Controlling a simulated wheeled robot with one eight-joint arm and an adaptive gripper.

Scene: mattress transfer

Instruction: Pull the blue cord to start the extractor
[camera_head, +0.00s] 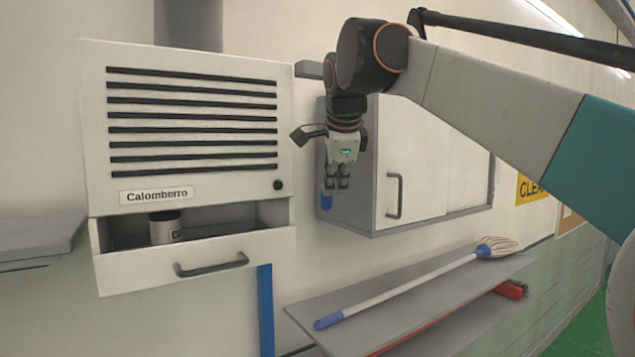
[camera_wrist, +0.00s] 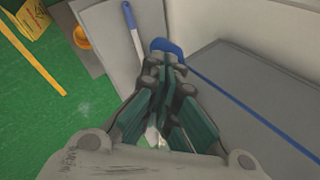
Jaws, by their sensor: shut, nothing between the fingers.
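The extractor (camera_head: 190,110) is a white slatted wall unit labelled Calomberro at the left in the head view. A blue piece (camera_head: 326,202), which looks like the end of the blue cord, shows beside my gripper (camera_head: 338,184), just left of the fingertips. In the wrist view a blue piece (camera_wrist: 166,45) shows just beyond the fingertips of my gripper (camera_wrist: 168,72). My gripper points down in front of the wall cabinet, shut and empty. I cannot tell whether the fingers touch the blue piece. The cord's upper run is hidden.
A drawer (camera_head: 200,265) stands open below the extractor, with a can (camera_head: 165,228) in it. The wall cabinet (camera_head: 420,175) is close behind my gripper. A mop (camera_head: 410,287) lies on the shelf (camera_head: 370,290) below. Green floor (camera_wrist: 60,120) shows in the wrist view.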

